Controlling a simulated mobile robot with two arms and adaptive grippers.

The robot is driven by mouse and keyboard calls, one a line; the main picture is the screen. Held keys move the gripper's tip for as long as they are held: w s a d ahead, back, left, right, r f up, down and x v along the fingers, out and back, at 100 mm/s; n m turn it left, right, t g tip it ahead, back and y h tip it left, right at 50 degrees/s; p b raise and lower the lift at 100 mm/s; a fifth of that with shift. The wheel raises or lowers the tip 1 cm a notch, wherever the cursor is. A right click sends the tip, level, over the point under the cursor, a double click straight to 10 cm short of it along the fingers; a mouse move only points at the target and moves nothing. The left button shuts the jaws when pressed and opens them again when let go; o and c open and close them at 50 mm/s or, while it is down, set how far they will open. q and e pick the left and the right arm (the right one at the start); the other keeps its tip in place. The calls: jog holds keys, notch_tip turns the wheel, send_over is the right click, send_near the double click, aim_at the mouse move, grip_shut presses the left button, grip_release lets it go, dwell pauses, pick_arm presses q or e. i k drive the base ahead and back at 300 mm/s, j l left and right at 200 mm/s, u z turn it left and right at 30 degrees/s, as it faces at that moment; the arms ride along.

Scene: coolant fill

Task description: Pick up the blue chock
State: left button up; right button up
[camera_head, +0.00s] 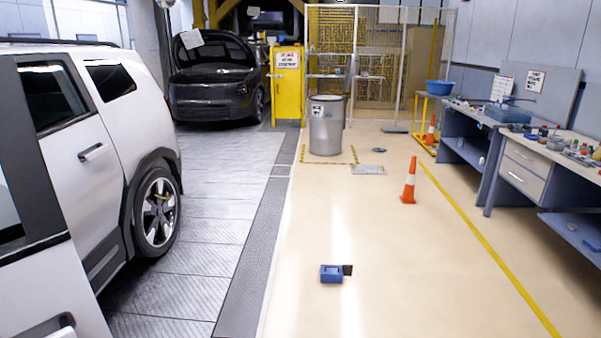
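A small blue chock (331,274) lies on the cream floor in the lower middle of the head view. A dark, flat piece stands at its right end. Open floor surrounds it on all sides. Neither of my grippers shows in the head view, so I cannot see their state or their distance from the chock.
A white car (95,160) stands on the left and a dark car (213,80) with raised hood behind. An orange cone (409,182), a grey drum (326,127) and a workbench (530,165) stand beyond the chock. The floor around the chock is clear.

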aim_at(329, 273)
jog(key=i, duration=2.35)
